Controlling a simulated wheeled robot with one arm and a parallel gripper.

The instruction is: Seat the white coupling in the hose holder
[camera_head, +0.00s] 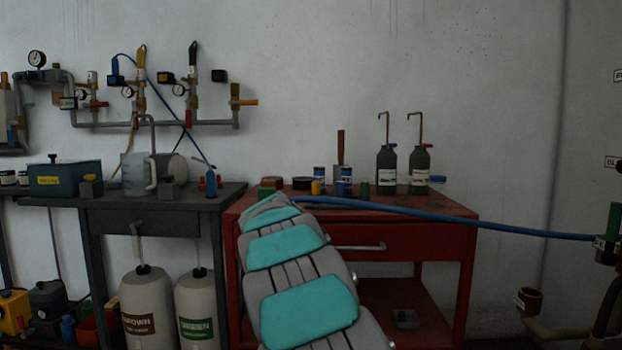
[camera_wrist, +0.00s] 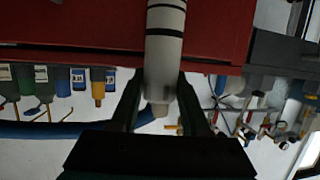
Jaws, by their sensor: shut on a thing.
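A white coupling (camera_wrist: 163,62) with dark bands stands between the two fingers of my gripper (camera_wrist: 162,88) in the wrist view. My gripper is shut on it, and its narrow beige end points toward the palm. In the head view my arm reaches over the red cart and hides my gripper and the coupling. A blue hose (camera_head: 450,216) runs from behind my arm to a fitting (camera_head: 604,243) at the right edge. It also shows in the wrist view (camera_wrist: 50,129); I cannot tell whether it joins the coupling. I cannot tell which thing is the hose holder.
The red cart (camera_head: 410,240) carries paint cans, a brush and two green bottles (camera_head: 386,168) with bent spouts. A dark bench (camera_head: 140,220) with a jug and a blue box stands on the left. Pipes with gauges and valves (camera_head: 155,124) line the wall. A pipe elbow (camera_head: 528,300) is low right.

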